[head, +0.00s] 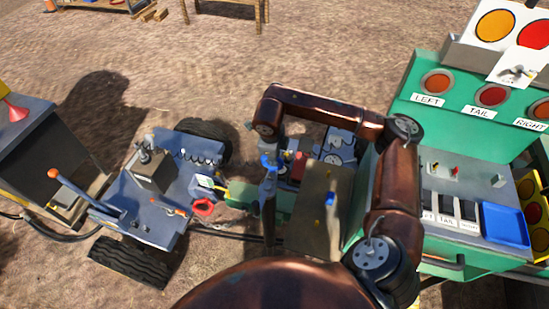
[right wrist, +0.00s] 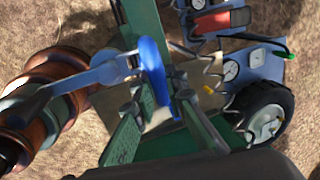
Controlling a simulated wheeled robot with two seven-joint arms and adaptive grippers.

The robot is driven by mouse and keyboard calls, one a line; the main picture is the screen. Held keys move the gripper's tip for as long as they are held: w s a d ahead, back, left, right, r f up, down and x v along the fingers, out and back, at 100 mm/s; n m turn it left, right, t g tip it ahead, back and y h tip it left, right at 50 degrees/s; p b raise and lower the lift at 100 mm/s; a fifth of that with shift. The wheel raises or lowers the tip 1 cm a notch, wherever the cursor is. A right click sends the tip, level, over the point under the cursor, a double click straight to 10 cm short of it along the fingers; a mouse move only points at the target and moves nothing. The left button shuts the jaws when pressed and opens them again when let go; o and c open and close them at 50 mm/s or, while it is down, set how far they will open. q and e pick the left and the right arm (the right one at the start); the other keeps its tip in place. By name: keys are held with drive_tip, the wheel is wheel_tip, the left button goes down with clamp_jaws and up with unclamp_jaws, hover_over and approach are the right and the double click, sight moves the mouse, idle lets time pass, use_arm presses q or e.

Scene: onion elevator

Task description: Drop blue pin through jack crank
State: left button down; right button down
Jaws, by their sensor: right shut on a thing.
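The blue pin (right wrist: 152,68) stands between the fingertips of my right gripper (right wrist: 161,95) in the right wrist view. The gripper is shut on it. A blue-grey bar (right wrist: 80,77) with a forked end reaches the pin from the left; it may be the jack crank. The fork overlaps the pin in the picture, and I cannot tell whether the pin is in a hole. In the head view the blue pin (head: 268,162) shows small below my right arm's wrist, above the trailer tongue. The fingers are hard to make out there. My left gripper is not in view.
A blue-grey trailer part (head: 150,195) with wheels stands at left. A green console (head: 455,115) with LEFT, TAIL and RIGHT lamps stands at right, with a blue tray (head: 505,226). A red connector (head: 203,207) lies near the middle.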

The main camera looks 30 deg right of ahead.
drive_tip(key=shift+b+x, duration=0.7)
drive_tip(key=shift+x, duration=0.3)
drive_tip(key=shift+s+a, duration=0.15)
drive_tip(key=c, duration=1.8)
unclamp_jaws()
drive_tip(key=shift+c, duration=0.2)
drive_tip(key=shift+o, duration=0.5)
drive_tip(key=shift+o, duration=1.4)
drive_tip(key=shift+r, duration=0.1)
drive_tip(key=shift+w+d+p+v, duration=0.2)
drive_tip(key=shift+p+v, duration=0.35)
drive_tip(key=shift+v, duration=0.55)
drive_tip(key=shift+w+d+p+v, duration=0.15)
drive_tip(key=shift+p+v, duration=0.4)
drive_tip(key=shift+v, duration=0.6)
drive_tip(key=shift+w+d+p+v, duration=0.1)
drive_tip(key=shift+d+p+v, duration=0.15)
drive_tip(key=shift+p+v, duration=0.6)
drive_tip(key=shift+a+r+b, duration=0.1)
drive_tip(key=shift+r+b, duration=0.2)
drive_tip(key=shift+r, duration=0.05)
